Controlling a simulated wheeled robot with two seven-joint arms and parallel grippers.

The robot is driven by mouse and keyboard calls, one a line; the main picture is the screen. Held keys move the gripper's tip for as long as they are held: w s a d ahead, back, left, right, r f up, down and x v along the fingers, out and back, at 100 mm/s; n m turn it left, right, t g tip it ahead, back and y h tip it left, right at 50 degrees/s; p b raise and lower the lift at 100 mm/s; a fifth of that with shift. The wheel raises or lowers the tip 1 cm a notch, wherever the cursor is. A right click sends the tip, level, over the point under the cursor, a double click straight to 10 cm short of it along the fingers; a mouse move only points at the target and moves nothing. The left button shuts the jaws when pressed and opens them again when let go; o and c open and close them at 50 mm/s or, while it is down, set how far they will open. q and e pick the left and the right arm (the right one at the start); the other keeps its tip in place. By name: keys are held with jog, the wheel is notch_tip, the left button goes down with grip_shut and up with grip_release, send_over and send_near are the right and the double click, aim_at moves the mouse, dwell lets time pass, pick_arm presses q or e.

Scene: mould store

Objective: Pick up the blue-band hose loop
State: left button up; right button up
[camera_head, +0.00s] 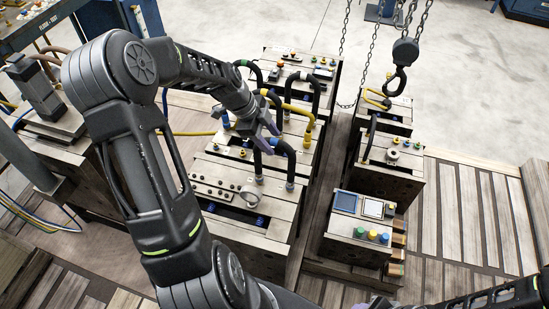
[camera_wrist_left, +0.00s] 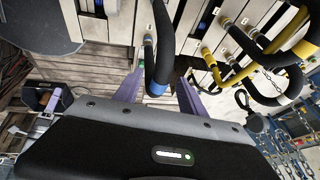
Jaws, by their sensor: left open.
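The blue-band hose loop (camera_head: 286,152) is a dark, bent hose standing on a mould block, just right of my left gripper's fingers in the head view. In the left wrist view the loop (camera_wrist_left: 162,50) is black with a bright blue band near its lower end, and it shows between the two purple fingers. My left gripper (camera_head: 267,136) is open, and it also shows in the left wrist view (camera_wrist_left: 158,92). I cannot tell how deep the hose sits between the fingers.
Yellow hoses (camera_head: 298,110) and other black hose loops (camera_head: 316,92) stand close behind. A chain hook (camera_head: 404,52) hangs over the right row of blocks. A block with coloured knobs (camera_head: 350,250) stands at the front right. A narrow gap separates the rows.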

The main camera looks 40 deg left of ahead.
pick_arm(q)
jog(key=shift+x, duration=0.8)
grip_shut()
dwell(0.5)
